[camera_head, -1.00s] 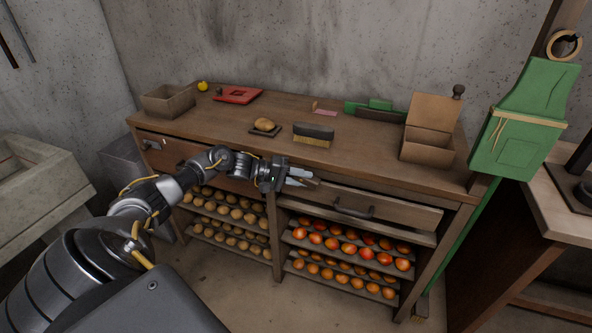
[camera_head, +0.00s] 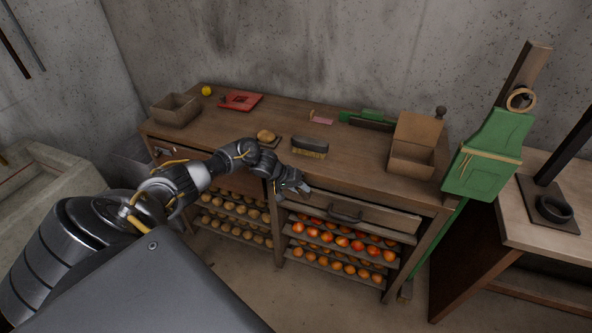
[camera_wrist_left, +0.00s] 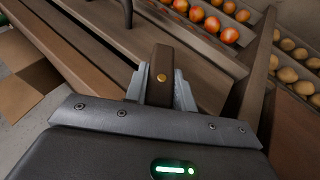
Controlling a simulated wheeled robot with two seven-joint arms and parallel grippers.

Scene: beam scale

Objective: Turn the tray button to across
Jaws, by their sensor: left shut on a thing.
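The tray button is a small dark wooden piece with a brass screw head (camera_wrist_left: 161,77). In the left wrist view it sits between the two fingers of my left gripper (camera_wrist_left: 160,92), which is shut on it. In the head view my left gripper (camera_head: 303,188) is at the bench front, by the left end of the right-hand drawer, and the button is hard to make out there. The drawer (camera_head: 365,214) looks shut, with a dark handle (camera_head: 345,216). In the left wrist view the button lies at a slant to the drawer front's edges.
Below are racks of orange-red fruit (camera_head: 343,241) and potatoes (camera_head: 232,222). A green apron-like piece (camera_head: 488,155) hangs at right.

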